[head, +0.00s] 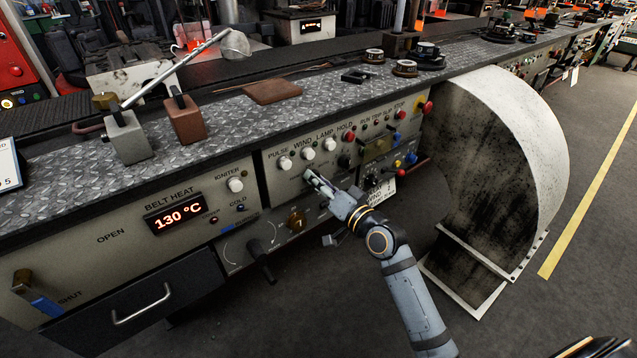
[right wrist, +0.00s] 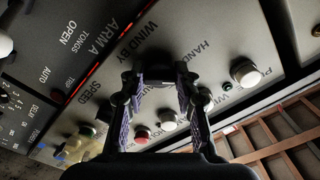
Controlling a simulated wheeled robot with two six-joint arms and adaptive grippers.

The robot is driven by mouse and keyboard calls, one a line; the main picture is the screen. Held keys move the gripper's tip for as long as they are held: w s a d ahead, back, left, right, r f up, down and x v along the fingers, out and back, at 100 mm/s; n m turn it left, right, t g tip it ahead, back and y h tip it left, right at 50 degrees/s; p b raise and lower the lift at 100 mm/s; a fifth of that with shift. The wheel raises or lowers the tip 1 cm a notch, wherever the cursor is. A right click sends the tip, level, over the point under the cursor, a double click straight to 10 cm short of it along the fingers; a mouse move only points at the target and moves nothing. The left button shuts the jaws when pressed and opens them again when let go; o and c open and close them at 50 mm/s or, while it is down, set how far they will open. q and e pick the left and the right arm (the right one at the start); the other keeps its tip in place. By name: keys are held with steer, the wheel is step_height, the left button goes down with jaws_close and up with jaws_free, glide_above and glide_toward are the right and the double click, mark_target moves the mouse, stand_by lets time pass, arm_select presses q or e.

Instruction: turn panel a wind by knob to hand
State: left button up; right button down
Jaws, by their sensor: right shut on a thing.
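The panel (head: 275,178) with the PULSE, WIND, LAMP and HOLD row is on the bench front. It also fills much of the right wrist view (right wrist: 215,35), where the words WIND BY and part of HAND show. My right gripper (head: 313,178) is at this panel, below the white buttons. In the right wrist view the gripper's (right wrist: 157,80) fingers are shut on the wind by knob, just under the WIND BY label. The knob is mostly hidden between the fingertips, and I cannot tell which way it points. My left gripper is not in view.
White buttons (head: 308,154) and a red button (head: 349,137) sit close above the gripper. A dark lever (head: 262,262) and a drawer handle (head: 141,304) stick out at left. A large curved metal guard (head: 515,150) stands on the floor at right.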

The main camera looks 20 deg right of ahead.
steer(key=shift+f, duration=0.1)
steer(key=c, duration=1)
jaws_free()
steer(key=shift+v, duration=3.8)
